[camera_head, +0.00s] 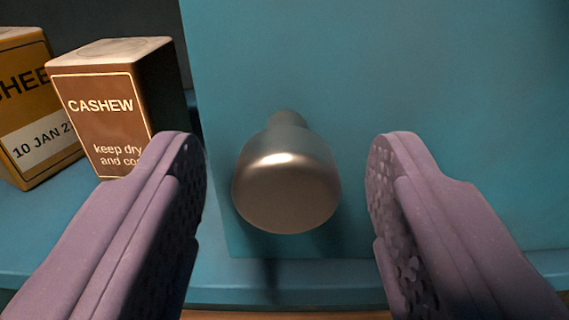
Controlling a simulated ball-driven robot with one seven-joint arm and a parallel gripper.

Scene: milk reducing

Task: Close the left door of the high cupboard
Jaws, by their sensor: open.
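A teal cupboard door (450,90) fills the middle and right of the view, with its free edge on the left. A round metal knob (287,185) sticks out from the door near its lower left corner. My gripper (285,160) is open, with one mauve finger on each side of the knob. There is a visible gap between the knob and each finger. The door's hinge side is out of view, and I cannot tell how far the door stands open.
A brown box marked CASHEW (105,105) stands on the teal shelf (50,235) left of the door edge. A yellow-brown box (38,110) with a date label stands beside it at the far left. The left finger overlaps the CASHEW box in view.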

